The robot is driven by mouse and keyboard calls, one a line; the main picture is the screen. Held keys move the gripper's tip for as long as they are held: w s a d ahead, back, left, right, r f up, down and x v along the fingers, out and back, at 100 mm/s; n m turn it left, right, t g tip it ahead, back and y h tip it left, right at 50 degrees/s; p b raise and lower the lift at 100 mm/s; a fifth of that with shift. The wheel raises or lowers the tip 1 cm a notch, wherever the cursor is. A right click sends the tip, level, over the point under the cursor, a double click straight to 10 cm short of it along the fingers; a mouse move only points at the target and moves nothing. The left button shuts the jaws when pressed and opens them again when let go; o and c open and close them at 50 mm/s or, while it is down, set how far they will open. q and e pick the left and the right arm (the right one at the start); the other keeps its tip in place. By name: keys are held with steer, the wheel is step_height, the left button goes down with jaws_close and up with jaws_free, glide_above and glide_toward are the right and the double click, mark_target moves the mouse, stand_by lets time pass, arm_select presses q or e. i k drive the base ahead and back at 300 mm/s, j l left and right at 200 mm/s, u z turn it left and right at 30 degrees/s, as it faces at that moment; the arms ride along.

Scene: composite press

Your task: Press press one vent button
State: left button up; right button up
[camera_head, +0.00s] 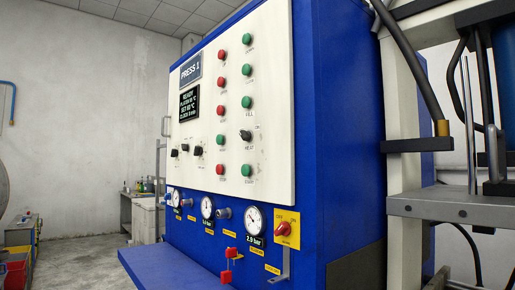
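The press control panel (274,78) is a white upright face on a blue cabinet, headed "PRESS 1". The red button (220,112) in the third row sits beside the green button (246,102), whose label seems to read "FILL". The red buttons' small labels are too blurred to tell for sure which one is the vent button. No button is being touched. Neither of my grippers shows in this view.
A dark display (189,101) and black selector knobs (246,135) share the panel. Gauges (254,220), a red rotary switch (283,229) and red handles (231,252) sit below, above a blue ledge (165,268). A metal press frame (455,208) stands at right. Floor at left is partly clear.

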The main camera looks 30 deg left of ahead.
mark_target(220, 109)
steer(key=u, duration=1.25)
